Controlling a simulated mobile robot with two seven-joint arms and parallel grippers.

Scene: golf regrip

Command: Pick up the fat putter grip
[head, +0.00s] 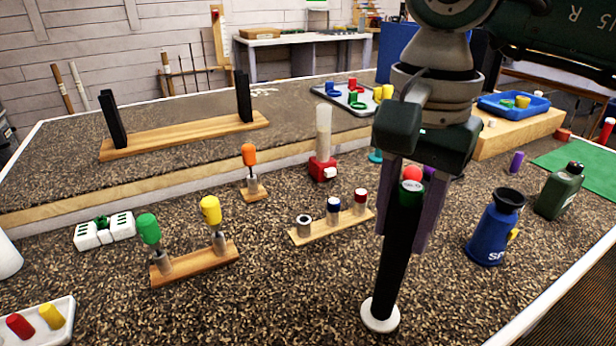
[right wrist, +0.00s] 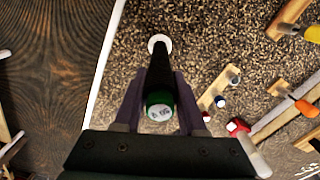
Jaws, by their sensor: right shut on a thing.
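The fat putter grip (head: 396,260) is a thick black upright cylinder with a green top end. A white round base (head: 380,317) shows at its lower end on the speckled bench; I cannot tell whether the grip still touches it. My right gripper (head: 404,235) is shut on the grip near its top, with a purple finger on each side. In the right wrist view the grip (right wrist: 157,80) stands between the two fingers (right wrist: 158,115), green end toward the camera and the white base (right wrist: 159,43) beyond. My left gripper is not in view.
A blue bottle (head: 488,230) and a dark green bottle (head: 560,190) stand to the right. A wooden rack (head: 335,227) with small capped cylinders and a rack with green- and yellow-handled tools (head: 195,263) stand to the left.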

